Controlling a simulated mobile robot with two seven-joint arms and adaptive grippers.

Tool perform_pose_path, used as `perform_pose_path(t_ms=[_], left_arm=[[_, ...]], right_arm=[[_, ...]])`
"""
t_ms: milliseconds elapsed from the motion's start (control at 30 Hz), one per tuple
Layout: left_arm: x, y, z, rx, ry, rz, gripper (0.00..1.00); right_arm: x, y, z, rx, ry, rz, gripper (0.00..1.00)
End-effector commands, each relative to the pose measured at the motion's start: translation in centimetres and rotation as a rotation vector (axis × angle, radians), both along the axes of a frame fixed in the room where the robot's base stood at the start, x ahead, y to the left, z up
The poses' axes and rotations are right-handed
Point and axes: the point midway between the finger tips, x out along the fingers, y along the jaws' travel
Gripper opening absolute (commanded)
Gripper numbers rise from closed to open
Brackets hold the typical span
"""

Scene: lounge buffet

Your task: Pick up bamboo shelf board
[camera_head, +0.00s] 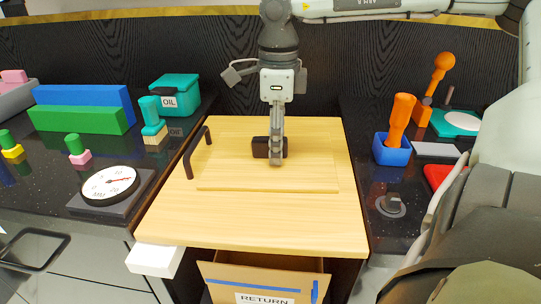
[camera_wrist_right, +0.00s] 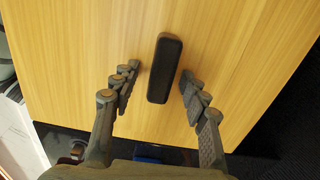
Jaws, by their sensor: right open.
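The bamboo shelf board (camera_head: 315,180) is a thin, pale wooden panel lying flat on the wooden top in the head view. A black block-like grip (camera_head: 261,148) stands up from its middle. It also shows in the right wrist view as a dark rounded bar (camera_wrist_right: 164,68) on the wood. My right gripper (camera_head: 277,155) points down over this grip, open. In the wrist view the fingers of my right gripper (camera_wrist_right: 160,90) lie on both sides of the bar, with gaps on each side. My left gripper is not in view.
The wooden top (camera_head: 255,228) has a black bar handle (camera_head: 197,153) near its left edge. Below is an open box marked RETURN (camera_head: 265,283). Dark counters on both sides hold a round dial (camera_head: 110,184), a teal OIL box (camera_head: 175,95) and a blue cup (camera_head: 391,150).

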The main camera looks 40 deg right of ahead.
Motion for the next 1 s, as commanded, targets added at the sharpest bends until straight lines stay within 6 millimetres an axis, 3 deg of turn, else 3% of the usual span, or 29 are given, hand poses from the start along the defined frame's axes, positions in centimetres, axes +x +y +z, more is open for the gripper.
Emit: perform_pose_path(t_ms=[167,533,1000], left_arm=[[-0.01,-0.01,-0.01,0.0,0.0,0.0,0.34],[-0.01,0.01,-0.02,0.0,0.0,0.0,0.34],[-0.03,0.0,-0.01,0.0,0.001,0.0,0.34]], right_arm=[[0.0,0.0,-0.01,0.0,0.0,0.0,0.45],[-0.01,-0.01,0.03,0.0,0.0,0.0,0.0],[0.06,-0.03,0.56,-0.001,-0.002,0.0,0.0]])
